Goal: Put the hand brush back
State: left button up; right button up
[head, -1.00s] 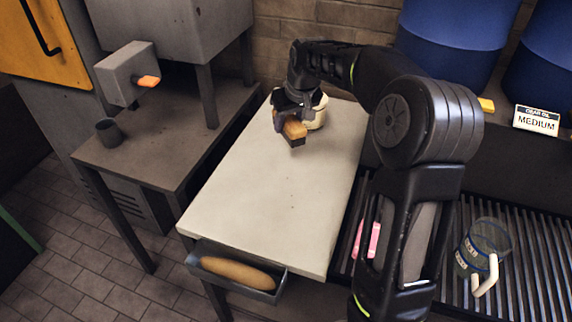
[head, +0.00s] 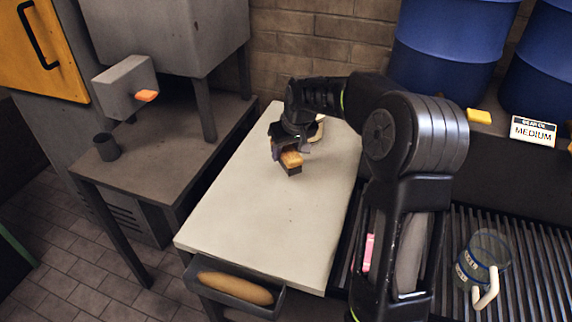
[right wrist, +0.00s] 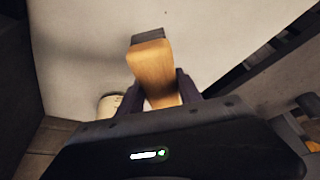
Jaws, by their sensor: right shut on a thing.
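The hand brush (head: 291,160) has a wooden back and a dark bristle end. It is held above the far part of the pale tabletop (head: 265,210). My right gripper (head: 287,150) is shut on it. In the right wrist view the brush's wooden body (right wrist: 152,72) sits between the two fingers of my right gripper (right wrist: 163,92), with its dark end pointing away. Whether the bristles touch the tabletop I cannot tell. My left gripper is not in view.
A cream container (head: 318,130) stands behind my right gripper, mostly hidden. A tray with a loaf-shaped brown thing (head: 235,287) hangs at the table's front edge. The tabletop's front half is clear.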

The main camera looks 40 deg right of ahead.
aim_at(286, 175)
jog(key=shift+f, duration=2.45)
jog(key=shift+f, duration=0.1)
jog(key=shift+f+b, duration=0.15)
jog(key=shift+b, duration=0.15)
jog(key=o, duration=1.3)
jog(key=shift+r, duration=0.35)
jog(key=p+v, duration=0.1)
jog(key=v, duration=1)
jog(key=shift+s+a+r, duration=0.1)
jog(key=shift+r, duration=0.25)
